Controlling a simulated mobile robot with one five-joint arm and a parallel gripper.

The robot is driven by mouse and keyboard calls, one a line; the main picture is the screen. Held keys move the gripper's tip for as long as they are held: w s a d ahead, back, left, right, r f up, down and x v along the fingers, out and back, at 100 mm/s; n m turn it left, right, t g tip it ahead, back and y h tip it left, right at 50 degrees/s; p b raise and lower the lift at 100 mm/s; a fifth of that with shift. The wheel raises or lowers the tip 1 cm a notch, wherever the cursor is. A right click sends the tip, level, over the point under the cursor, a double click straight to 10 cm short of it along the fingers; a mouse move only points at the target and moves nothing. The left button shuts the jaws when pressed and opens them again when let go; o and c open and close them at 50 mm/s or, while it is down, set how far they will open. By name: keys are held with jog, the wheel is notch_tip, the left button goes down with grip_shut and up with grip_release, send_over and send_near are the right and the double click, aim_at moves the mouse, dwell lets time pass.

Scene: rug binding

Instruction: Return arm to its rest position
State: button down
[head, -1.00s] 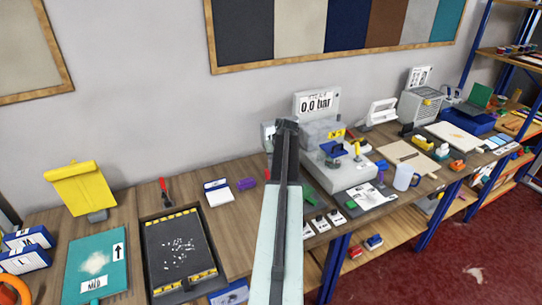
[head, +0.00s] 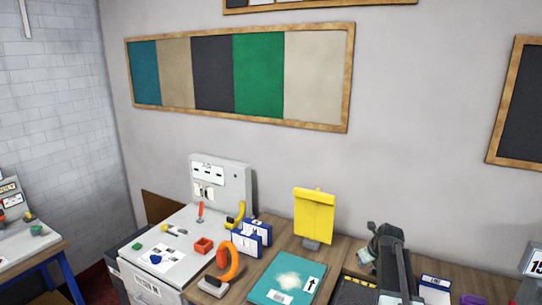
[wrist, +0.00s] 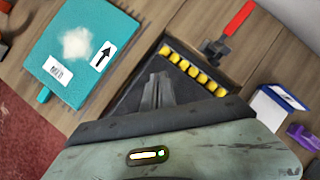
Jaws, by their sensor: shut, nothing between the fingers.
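My gripper (wrist: 157,88) shows in the wrist view, its two fingers together with nothing between them. It is over the dark tray (wrist: 130,99) with a row of yellow pieces along its edge. In the head view my arm (head: 392,262) stands at the lower right, in front of the workbench, and hides part of that tray (head: 354,292). I cannot make out the fingertips clearly in the head view.
A teal board (head: 285,278) with a white patch lies left of the tray. A yellow holder (head: 314,215) stands behind it. An orange-handled tool (head: 229,264) and a grey machine (head: 221,180) are further left. In the wrist view, a red-handled clamp (wrist: 235,22) is beyond the tray.

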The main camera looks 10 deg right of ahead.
jog(key=s+a+f+n+g+y+b, duration=0.1)
jog(key=s+a+f+n+b, duration=0.2)
jog(key=a+n, duration=0.85)
jog(key=s+a+f+n+g+b, duration=0.15)
jog(key=s+a+f+n, duration=0.3)
jog(key=a, duration=1.35)
jog(key=s+n+g+h, duration=0.1)
jog(key=s+n+g, duration=0.2)
jog(key=s+n, duration=0.8)
jog(key=n, duration=0.6)
jog(key=shift+s+a+p, duration=0.2)
jog(key=shift+a+p, duration=0.15)
jog(key=shift+p, duration=0.05)
